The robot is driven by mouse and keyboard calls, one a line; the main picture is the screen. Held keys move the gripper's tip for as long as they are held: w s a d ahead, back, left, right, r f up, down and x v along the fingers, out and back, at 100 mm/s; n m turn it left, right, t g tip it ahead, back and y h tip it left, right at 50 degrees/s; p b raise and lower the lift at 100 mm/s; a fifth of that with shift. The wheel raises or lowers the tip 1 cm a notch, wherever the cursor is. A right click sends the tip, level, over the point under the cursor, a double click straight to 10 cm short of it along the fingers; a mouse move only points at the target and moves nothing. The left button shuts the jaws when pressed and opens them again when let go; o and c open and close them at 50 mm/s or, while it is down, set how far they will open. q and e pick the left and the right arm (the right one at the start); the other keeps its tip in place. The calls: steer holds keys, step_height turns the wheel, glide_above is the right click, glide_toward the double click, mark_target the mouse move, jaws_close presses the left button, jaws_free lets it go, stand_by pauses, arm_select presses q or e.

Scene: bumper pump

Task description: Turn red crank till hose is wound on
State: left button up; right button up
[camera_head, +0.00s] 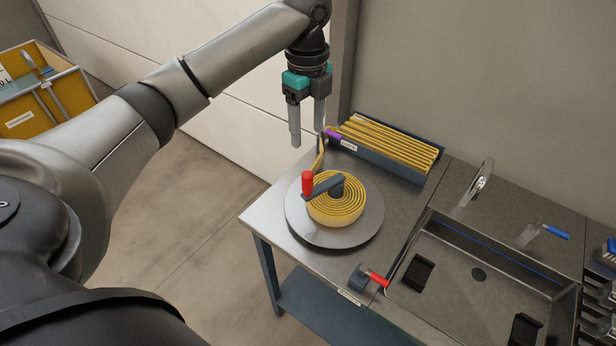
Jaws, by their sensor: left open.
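The red crank handle (307,183) stands upright at the end of a dark crank arm (324,186) on top of the reel. The reel's grey disc (297,217) lies flat on the metal table. Yellow hose (340,212) is coiled around the reel's hub, and a length of it runs up past a purple piece (333,136) toward a tray of yellow hose (390,143). My left gripper (308,140) is open and empty, pointing down above and behind the crank handle, apart from it. My right gripper is not in view.
A metal sink basin (478,275) takes up the table's right part. A red-handled valve (371,277) sits at the table's front edge. A faucet (478,184) and a blue-handled tool (545,233) are behind. A yellow cart (40,90) stands at far left.

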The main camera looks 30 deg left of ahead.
mark_target(307, 173)
arm_select(q)
step_height(307, 173, down, 15)
steer(key=shift+f, duration=0.1)
stand_by(0.4)
jaws_close()
stand_by(0.5)
stand_by(0.9)
